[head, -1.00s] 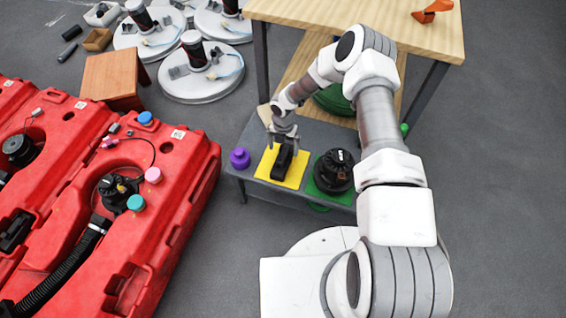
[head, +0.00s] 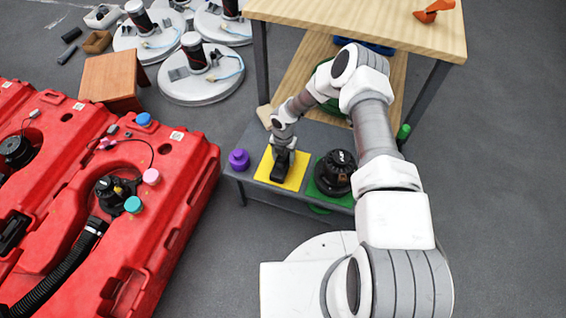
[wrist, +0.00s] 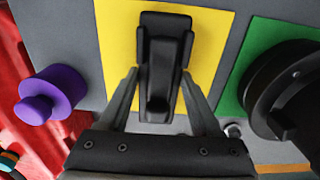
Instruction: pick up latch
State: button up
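The latch is a black part (head: 281,168) on a yellow mat (head: 298,172) on the low grey table. My gripper (head: 284,148) is directly over it, pointing down. In the wrist view the latch (wrist: 160,65) lies lengthwise between the two grey fingers of my gripper (wrist: 160,75). One finger is on each side of it, both close to its sides. The fingers are spread, and a thin strip of yellow shows beside the left one. I cannot tell whether either finger touches the latch. The latch appears to rest on the mat.
A purple knob-like part (head: 239,159) stands left of the mat. A black round unit (head: 335,172) stands on a green mat to the right. A wooden workbench (head: 370,25) rises behind. Red tanks (head: 175,215) fill the left side.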

grip_shut()
